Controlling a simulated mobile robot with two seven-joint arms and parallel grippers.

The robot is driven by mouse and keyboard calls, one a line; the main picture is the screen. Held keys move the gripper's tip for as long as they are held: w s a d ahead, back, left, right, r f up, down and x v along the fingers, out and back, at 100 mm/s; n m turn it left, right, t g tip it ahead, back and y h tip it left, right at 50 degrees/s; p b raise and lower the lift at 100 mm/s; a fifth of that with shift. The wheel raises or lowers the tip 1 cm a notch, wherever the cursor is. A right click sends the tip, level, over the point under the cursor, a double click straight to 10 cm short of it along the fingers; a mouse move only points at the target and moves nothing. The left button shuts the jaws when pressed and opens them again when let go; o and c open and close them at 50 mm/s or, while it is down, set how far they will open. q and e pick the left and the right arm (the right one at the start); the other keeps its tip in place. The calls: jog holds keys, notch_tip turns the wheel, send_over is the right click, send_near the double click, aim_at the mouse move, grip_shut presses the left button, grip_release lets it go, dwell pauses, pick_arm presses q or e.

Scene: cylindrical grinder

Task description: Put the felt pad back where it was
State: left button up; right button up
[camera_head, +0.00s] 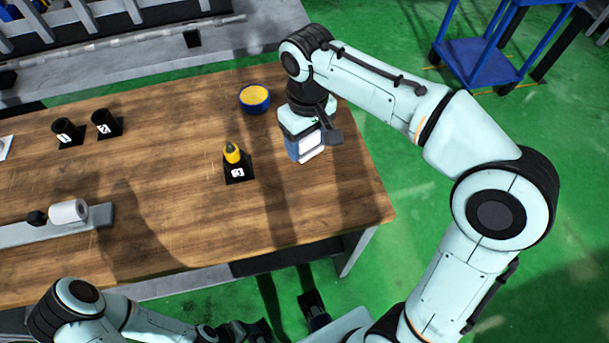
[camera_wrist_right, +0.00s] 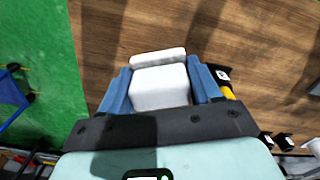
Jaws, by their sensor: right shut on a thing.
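A white block (camera_wrist_right: 160,86), which I take to be the felt pad, sits between the blue fingers of my right gripper (camera_wrist_right: 162,88). A pale strip shows at its far edge in the right wrist view. In the head view the white pad (camera_head: 309,146) is at my right gripper (camera_head: 306,149), over the right part of the wooden table. I cannot tell whether it touches the table. My left arm lies along the bottom of the head view; its fingers are not clear there.
A black stand with a yellow-tipped item (camera_head: 232,154) is left of my right gripper. A blue bowl with yellow contents (camera_head: 255,98) is behind it. Two black cups (camera_head: 104,123) and a white roll (camera_head: 68,212) are further left. The table (camera_head: 170,180) is bare in the middle.

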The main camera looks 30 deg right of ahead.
jog(key=b, duration=0.2)
send_over(306, 183)
notch_tip(306, 183, down, 10)
jog(key=shift+r, duration=0.15)
jog(key=shift+f, duration=2.35)
jog(key=shift+f+b, duration=0.25)
jog(key=shift+b, duration=0.05)
jog(key=o, duration=1)
jog(key=shift+r, duration=0.1)
jog(key=shift+r, duration=0.1)
notch_tip(306, 183, up, 12)
jog(key=p, duration=0.2)
jog(key=shift+r+p, duration=0.1)
jog(key=shift+p, duration=0.2)
